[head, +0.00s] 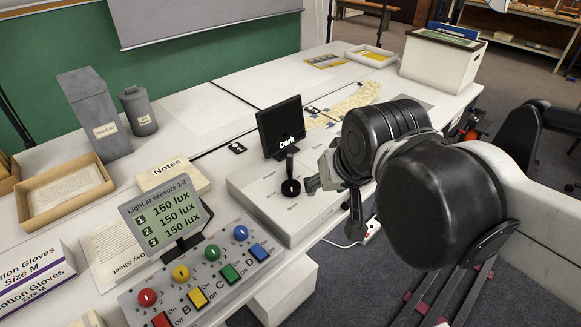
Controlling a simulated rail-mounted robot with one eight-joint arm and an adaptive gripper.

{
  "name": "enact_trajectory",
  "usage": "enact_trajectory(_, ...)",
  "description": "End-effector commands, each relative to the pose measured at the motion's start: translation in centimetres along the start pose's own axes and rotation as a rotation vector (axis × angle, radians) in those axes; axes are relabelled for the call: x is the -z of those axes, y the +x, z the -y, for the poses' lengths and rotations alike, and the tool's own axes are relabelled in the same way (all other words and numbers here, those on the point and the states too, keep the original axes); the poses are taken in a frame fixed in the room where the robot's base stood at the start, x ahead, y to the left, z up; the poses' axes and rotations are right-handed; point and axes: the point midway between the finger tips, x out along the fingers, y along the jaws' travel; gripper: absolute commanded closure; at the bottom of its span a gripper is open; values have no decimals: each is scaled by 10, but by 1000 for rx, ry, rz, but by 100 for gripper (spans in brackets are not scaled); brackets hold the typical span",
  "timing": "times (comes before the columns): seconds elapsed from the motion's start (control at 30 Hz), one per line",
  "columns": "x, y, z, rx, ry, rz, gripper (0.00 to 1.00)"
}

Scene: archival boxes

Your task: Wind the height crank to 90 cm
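I cannot clearly make out a height crank or a 90 cm scale in the head view. A small dark part with orange (470,132) shows under the front edge of the table at the right; what it is I cannot tell. My gripper (314,184) points left over the right side of a light control box, just right of its upright black knob (290,187). It appears apart from the knob. My own arm hides much of the gripper and the front table edge, so the finger opening is unclear.
A small black screen reading "Dark" (281,128) stands behind the knob. A light-sensor display (165,215) and a panel of coloured buttons (200,295) are at the front left. A white archival box (440,65) stands at the far right end of the table.

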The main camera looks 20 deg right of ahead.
Motion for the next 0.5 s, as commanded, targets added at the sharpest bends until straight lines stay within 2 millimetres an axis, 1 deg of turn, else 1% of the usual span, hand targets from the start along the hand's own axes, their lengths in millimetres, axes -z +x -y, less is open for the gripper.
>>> enact_trajectory(0.03, 13, 1, 1, -9, 32, 16, 63)
enact_trajectory(0.1, 28, 5, 2, -26, 84, 39, 63)
enact_trajectory(0.27, 59, 16, 4, -69, 200, 86, 63)
enact_trajectory(0.5, 103, 43, 9, -152, 379, 142, 63)
